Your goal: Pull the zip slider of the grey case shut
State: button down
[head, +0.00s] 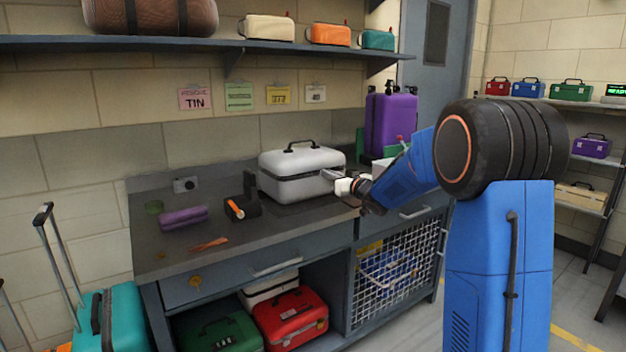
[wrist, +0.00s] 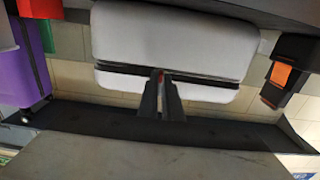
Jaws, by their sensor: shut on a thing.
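The grey case (head: 290,186) stands closed on the counter, with a dark zip line around its side and a black handle on top. In the wrist view the case (wrist: 170,45) fills the upper middle, its dark zip band (wrist: 205,78) running across. My gripper (head: 326,174) reaches the case's right end from the right. In the wrist view its fingertips (wrist: 161,78) are together at the zip band. A small reddish bit, seemingly the zip slider (wrist: 161,74), shows between them; most of it is hidden by the fingers.
On the counter (head: 225,250), left of the case, are a black and orange tool (head: 240,205), a purple roll (head: 183,218) and an orange item (head: 209,244). A purple suitcase (head: 392,122) stands behind my forearm. A shelf (head: 140,42) with cases hangs above.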

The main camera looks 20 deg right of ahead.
aim_at(340, 167)
jog(key=w+d, duration=0.1)
jog(key=d, duration=0.4)
jog(key=w+d, duration=0.1)
jog(key=d, duration=0.2)
jog(key=shift+w, duration=0.3)
jog(key=c, duration=1.9)
grip_release()
jog(key=v, duration=1.7)
jog(key=shift+s, duration=0.2)
jog(key=shift+r, duration=0.15)
